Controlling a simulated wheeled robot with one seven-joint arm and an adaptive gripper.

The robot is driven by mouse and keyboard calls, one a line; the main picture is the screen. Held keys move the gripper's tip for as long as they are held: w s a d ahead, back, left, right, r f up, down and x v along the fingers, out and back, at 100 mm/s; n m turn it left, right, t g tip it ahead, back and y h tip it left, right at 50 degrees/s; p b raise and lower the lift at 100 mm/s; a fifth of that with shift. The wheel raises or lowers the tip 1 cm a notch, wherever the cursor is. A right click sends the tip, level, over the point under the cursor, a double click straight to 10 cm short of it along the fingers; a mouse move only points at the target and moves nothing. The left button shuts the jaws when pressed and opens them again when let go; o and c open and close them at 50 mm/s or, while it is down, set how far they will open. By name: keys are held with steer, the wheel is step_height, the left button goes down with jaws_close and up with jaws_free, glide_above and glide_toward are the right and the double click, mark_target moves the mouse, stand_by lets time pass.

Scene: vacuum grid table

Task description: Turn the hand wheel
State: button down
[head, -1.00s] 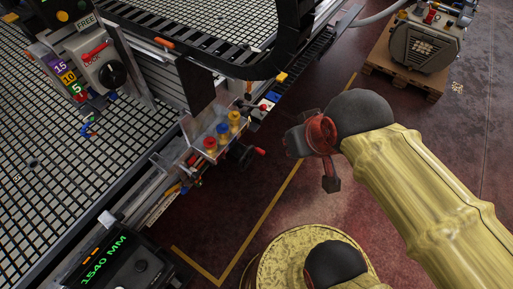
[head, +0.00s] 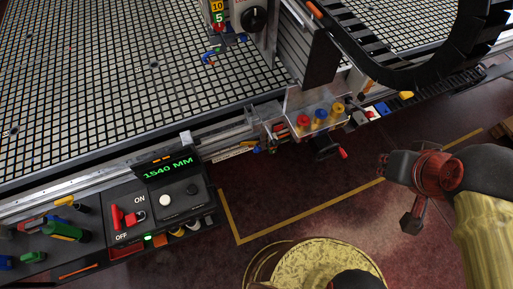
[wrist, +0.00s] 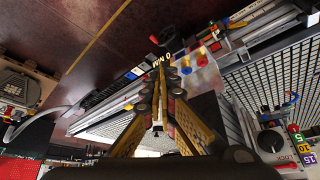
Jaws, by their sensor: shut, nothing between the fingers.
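The hand wheel (head: 324,147) is dark with a red handle (head: 343,153). It sits on the table's front side, below a bracket with red, blue and yellow knobs. In the wrist view the wheel (wrist: 161,37) shows small near the top, beyond my fingertips. My gripper (wrist: 160,68) is shut and empty, its yellow-and-black fingers meeting in the middle of the wrist view. In the head view my wrist is at the right, apart from the wheel with floor showing between. The fingers are hard to make out there.
The black-gridded table (head: 110,75) fills the upper left. A control box (head: 165,205) reading 1540 MM stands at its front edge. A black cable chain (head: 390,70) runs at upper right. Red-brown floor with a yellow line (head: 300,216) is open below the wheel.

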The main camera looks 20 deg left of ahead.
steer(key=c, duration=2.3)
jaws_free()
